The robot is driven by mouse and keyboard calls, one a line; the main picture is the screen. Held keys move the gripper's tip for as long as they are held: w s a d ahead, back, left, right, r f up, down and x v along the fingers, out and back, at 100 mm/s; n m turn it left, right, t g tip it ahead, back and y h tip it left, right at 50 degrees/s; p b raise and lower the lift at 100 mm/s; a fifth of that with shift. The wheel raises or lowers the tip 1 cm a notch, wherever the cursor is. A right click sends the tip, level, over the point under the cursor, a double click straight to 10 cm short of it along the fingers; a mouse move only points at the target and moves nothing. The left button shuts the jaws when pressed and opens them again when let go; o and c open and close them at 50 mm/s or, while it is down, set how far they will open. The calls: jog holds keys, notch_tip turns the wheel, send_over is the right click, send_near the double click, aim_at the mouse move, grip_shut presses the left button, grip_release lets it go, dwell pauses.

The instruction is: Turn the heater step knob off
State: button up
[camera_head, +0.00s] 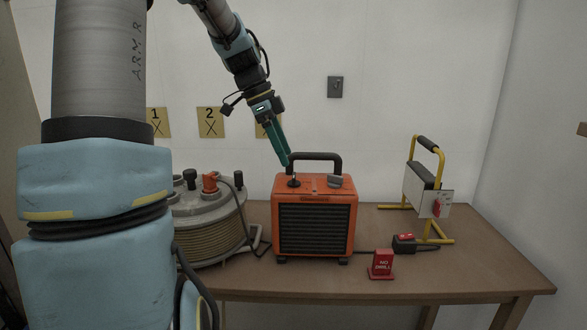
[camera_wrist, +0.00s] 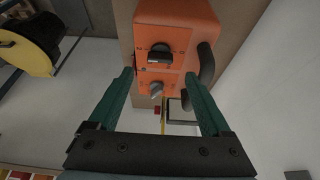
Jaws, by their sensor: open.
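The orange heater (camera_head: 314,222) stands upright on the bench with a black front grille and a black handle (camera_head: 333,162) at its back. Its top carries a dark knob (camera_head: 293,182) at the left and a grey knob (camera_head: 335,182) at the right. My gripper (camera_head: 286,162) has green fingers and is above the heater's left top, near the dark knob. In the wrist view my gripper (camera_wrist: 158,75) is open and empty.

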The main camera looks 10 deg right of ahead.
aim_at(294, 175)
jog(key=x, duration=0.5)
jog(key=shift+f+p, duration=0.35)
jog(key=shift+p, duration=0.05)
jog(key=shift+c, duration=0.3)
grip_shut()
